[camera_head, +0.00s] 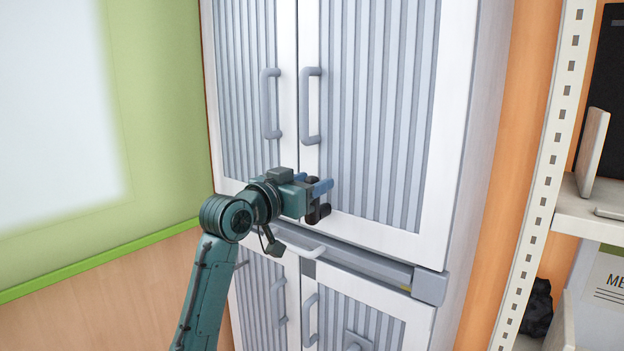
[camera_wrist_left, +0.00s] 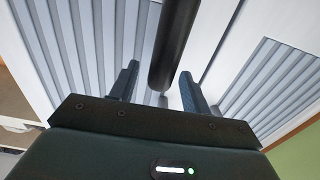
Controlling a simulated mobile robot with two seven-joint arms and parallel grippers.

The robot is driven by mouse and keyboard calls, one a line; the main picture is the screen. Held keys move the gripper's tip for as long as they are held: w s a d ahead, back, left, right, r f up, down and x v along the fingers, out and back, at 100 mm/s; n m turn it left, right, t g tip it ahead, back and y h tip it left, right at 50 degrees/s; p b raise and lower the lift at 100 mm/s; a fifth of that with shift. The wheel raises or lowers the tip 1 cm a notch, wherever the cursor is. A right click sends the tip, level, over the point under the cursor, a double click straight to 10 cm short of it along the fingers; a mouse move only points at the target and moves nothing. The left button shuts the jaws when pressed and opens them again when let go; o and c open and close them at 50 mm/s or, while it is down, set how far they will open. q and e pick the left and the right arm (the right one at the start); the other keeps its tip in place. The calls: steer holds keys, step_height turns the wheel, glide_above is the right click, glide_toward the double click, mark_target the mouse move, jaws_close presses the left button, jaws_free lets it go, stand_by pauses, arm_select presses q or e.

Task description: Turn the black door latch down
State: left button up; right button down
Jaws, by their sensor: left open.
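The black door latch (camera_head: 318,213) is at the lower part of the cabinet's upper doors, mostly hidden behind my left gripper (camera_head: 317,185) in the head view. In the left wrist view the latch (camera_wrist_left: 173,45) is a dark rounded bar that comes in from the top, its end between the two fingers. My left gripper (camera_wrist_left: 160,88) is open, with one blue-grey finger on each side of the bar. I see no clear contact; the gap to the right finger looks smaller. My right gripper is not in view.
The tall white cabinet has ribbed upper doors (camera_head: 375,120) with two grey vertical handles (camera_head: 311,105). A grey rail (camera_head: 365,264) crosses below them, above lower doors with more handles. A metal shelf rack (camera_head: 552,170) stands at the right. A green wall (camera_head: 160,80) is at the left.

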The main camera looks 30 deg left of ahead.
arm_select(q)
steer(key=shift+w, duration=0.45)
jaws_close()
stand_by(0.5)
